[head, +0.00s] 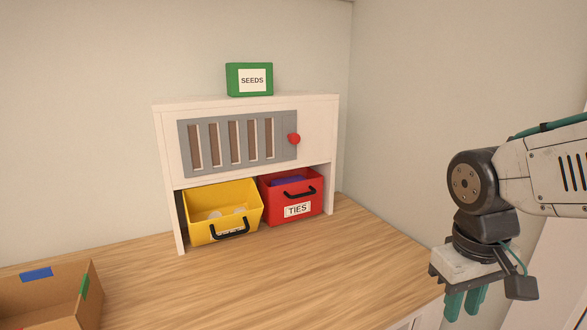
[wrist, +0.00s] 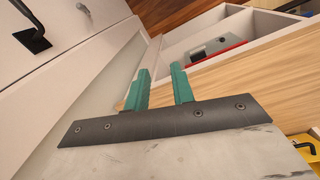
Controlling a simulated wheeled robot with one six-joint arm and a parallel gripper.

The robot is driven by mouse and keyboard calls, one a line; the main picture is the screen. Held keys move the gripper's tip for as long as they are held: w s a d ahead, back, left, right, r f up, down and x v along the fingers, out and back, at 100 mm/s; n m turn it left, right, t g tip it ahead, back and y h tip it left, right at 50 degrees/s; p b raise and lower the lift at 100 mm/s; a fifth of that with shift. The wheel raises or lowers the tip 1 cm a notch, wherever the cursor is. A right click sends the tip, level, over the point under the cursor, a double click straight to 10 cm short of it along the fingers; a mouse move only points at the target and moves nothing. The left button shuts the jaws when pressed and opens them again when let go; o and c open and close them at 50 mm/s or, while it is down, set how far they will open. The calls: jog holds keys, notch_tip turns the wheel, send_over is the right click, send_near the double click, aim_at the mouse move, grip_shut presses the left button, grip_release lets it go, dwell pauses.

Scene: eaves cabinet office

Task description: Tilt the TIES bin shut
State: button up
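The red TIES bin (head: 306,207) sits in the lower right of the white cabinet (head: 160,150) in the head view. It is tipped forward and open, with a black handle and a white label on its front. Something purple (head: 288,181) shows inside it. My gripper (head: 466,303) is at the lower right of the head view, well to the right of the bin and apart from it. In the wrist view its two teal fingers (wrist: 160,82) stand apart with nothing between them.
A yellow bin (head: 212,212), also tipped open, is left of the red one. A red knob (head: 294,139) is on the grey slatted panel above. A green SEEDS box (head: 249,80) stands on top. A cardboard box (head: 92,291) is at lower left. The middle worktop (head: 250,285) is clear.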

jog(key=s+r+m+t+y, duration=0.1)
jog(key=s+r+m, duration=0.1)
jog(key=s, duration=0.6)
jog(key=shift+s+d+r, duration=0.35)
jog(key=shift+d+r, duration=0.1)
jog(key=shift+r, duration=0.1)
